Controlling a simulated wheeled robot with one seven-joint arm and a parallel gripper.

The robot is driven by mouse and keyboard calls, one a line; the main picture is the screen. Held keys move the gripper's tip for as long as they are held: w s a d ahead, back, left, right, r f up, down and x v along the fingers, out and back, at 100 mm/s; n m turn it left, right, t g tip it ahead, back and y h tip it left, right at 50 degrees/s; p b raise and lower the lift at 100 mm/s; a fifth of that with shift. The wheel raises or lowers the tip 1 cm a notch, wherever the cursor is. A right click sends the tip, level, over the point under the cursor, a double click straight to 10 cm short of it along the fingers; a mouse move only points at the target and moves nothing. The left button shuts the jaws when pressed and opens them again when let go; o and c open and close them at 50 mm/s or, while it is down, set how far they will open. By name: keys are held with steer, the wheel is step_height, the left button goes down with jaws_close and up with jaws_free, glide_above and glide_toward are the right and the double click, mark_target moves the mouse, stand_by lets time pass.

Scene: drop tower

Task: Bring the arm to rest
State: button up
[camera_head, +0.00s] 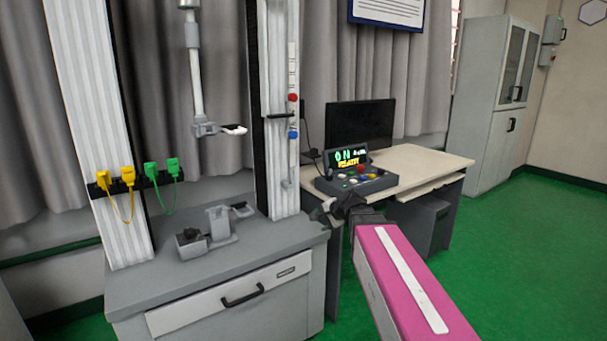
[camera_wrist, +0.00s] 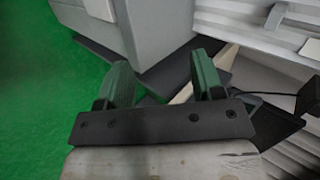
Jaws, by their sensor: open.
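My arm shows in the head view as a pink link reaching in from the bottom right. My gripper (camera_head: 345,202) is at its far end, in front of the desk and near the control box (camera_head: 358,182). In the wrist view my gripper (camera_wrist: 160,84) shows two green fingers standing well apart, with nothing held between them. The fingertips are hard to make out in the head view because they are small and dark.
The drop tower's grey cabinet (camera_head: 220,285) stands at the left, with yellow and green plugs (camera_head: 138,179) on its post. A desk (camera_head: 425,160) with a monitor (camera_head: 361,125) stands behind my gripper. Green floor (camera_head: 540,250) is clear at the right.

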steer(key=s+d+f+n+g+h, duration=0.3)
steer(key=s+d+f, duration=0.3)
steer(key=s+f, duration=0.3)
steer(key=s+d+f+n+g+h, duration=0.3)
steer(key=s+d+f+n, duration=0.3)
steer(key=s+f, duration=0.3)
step_height(320, 180, down, 3)
steer(key=shift+r+g+h, duration=0.1)
steer(key=shift+g+h, duration=0.2)
steer(key=shift+g, duration=0.3)
